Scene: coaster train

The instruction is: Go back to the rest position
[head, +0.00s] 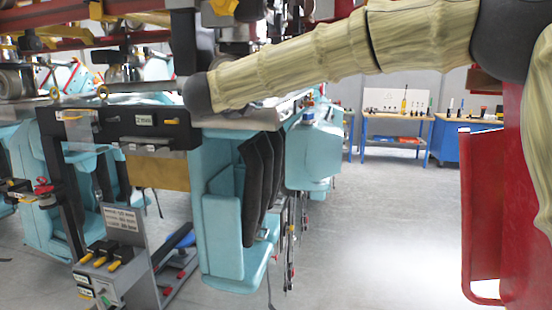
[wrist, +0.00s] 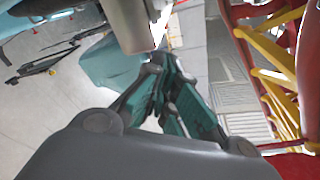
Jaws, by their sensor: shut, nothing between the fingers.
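My gripper (wrist: 166,75) shows in the wrist view, its dark linked fingers with teal pads drawn together and nothing held between them. A grey metal cylinder (wrist: 136,22) lies just beyond the fingertips in the picture; I cannot tell whether they touch. In the head view my arm, in a cream cover, reaches from the upper right to the middle left, ending in a dark joint beside the coaster car. I cannot make out the gripper there.
A teal coaster seat (head: 222,225) with black padding hangs under the train. A grey control stand (head: 124,262) is at lower left. A red panel (head: 482,210) is close on the right. Blue workbenches (head: 395,120) stand at the back. The floor (head: 370,230) between is clear.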

